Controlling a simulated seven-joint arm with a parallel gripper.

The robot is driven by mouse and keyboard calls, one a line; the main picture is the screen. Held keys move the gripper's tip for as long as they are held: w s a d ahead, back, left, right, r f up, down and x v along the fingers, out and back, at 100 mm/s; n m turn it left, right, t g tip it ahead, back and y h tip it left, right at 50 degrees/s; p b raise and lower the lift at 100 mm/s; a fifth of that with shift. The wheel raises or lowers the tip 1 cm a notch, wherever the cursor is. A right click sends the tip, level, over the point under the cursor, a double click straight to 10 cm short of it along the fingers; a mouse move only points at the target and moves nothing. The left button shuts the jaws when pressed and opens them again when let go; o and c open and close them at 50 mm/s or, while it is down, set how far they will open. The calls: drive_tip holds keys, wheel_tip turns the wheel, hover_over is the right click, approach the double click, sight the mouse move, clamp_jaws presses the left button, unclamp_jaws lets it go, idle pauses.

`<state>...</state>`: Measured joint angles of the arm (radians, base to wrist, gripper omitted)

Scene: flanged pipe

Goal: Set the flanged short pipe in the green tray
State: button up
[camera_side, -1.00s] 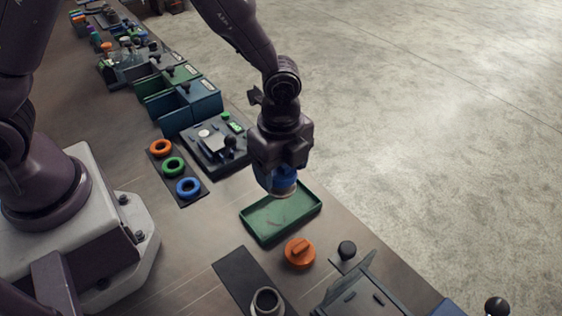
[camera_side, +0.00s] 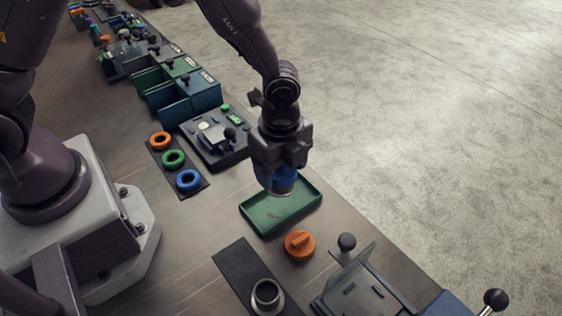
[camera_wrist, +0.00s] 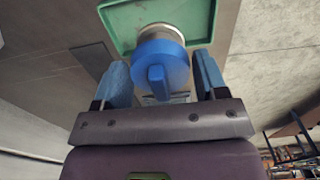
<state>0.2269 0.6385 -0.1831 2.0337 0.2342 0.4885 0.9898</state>
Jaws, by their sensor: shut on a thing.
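My gripper (camera_wrist: 162,78) is shut on the flanged short pipe, which has a blue cap (camera_wrist: 160,62) with a raised bar on top. The pale metal rim of the pipe (camera_wrist: 160,31) shows beyond the cap in the wrist view. In the side view the blue part (camera_side: 283,180) hangs under my gripper, over the far part of the green tray (camera_side: 266,228). The tray is shallow and its visible floor is bare. I cannot tell whether the pipe's lower end touches the tray floor.
An orange round piece (camera_side: 299,245) sits near the tray's front. A grey open pipe (camera_side: 267,293) stands on a dark mat (camera_side: 240,268). Orange, green and blue rings (camera_side: 188,180) lie on a strip at left. A dark device (camera_side: 216,145) stands behind the tray.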

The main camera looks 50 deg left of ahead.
sight(281, 185)
drive_tip(key=shift+f, duration=2.6)
idle(0.4)
drive_tip(key=o, duration=1.1)
drive_tip(key=shift+c, duration=0.2)
drive_tip(key=shift+o, duration=0.4)
drive_tip(key=shift+r, duration=0.1)
drive_tip(key=shift+r, duration=3.4)
